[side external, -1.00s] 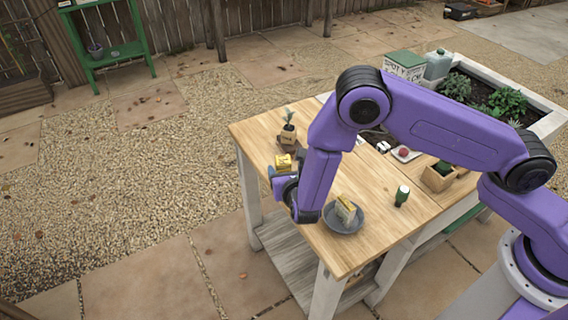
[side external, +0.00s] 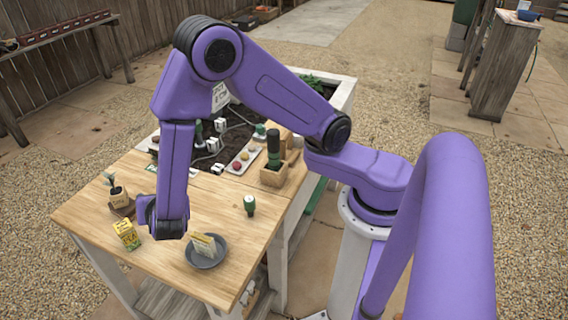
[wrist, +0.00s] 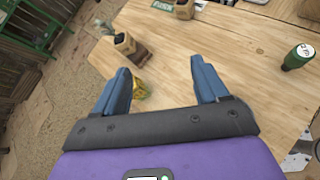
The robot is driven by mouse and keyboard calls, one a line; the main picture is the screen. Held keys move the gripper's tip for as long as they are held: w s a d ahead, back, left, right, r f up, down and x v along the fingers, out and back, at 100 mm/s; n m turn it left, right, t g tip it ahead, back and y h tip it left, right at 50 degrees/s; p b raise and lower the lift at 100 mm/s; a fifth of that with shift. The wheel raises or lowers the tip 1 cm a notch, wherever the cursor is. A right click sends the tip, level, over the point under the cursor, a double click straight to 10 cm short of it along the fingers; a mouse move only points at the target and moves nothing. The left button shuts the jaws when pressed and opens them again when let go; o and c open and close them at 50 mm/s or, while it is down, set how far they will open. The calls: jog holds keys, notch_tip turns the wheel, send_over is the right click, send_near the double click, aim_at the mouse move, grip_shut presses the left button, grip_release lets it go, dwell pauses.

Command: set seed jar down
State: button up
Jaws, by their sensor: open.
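A small dark green jar with a pale top (side external: 249,205) stands upright on the wooden table (side external: 100,215); it also shows at the right of the wrist view (wrist: 298,57). I cannot tell if it is the seed jar. My gripper (wrist: 160,68) is open over the table, with its blue fingers wide apart and nothing held between them. In the side view my arm hides most of the fingers.
A grey dish (side external: 207,260) holds a pale packet (side external: 204,243) near the front. A potted plant (side external: 118,196) stands on the left. A wooden holder (side external: 273,178) with a dark green bottle, and a tray (side external: 241,162), stand farther back. Table between dish and holder is largely clear.

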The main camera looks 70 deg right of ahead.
jog(key=s+d+r+m+g+y, duration=0.2)
jog(key=s+d+r+m+g, duration=0.1)
jog(key=s, duration=0.6)
jog(key=s+d+r+m+g+y, duration=0.3)
jog(key=s+d+m, duration=0.1)
jog(key=s, duration=0.4)
jog(key=s+d+r+m+g+y, duration=0.2)
jog(key=s+m, duration=0.4)
jog(key=s, duration=0.3)
notch_tip(320, 180, up, 2)
jog(key=shift+s+d+r+g, duration=0.1)
jog(key=shift+s+d+g, duration=0.25)
jog(key=shift+d+g, duration=0.55)
jog(key=shift+d, duration=0.15)
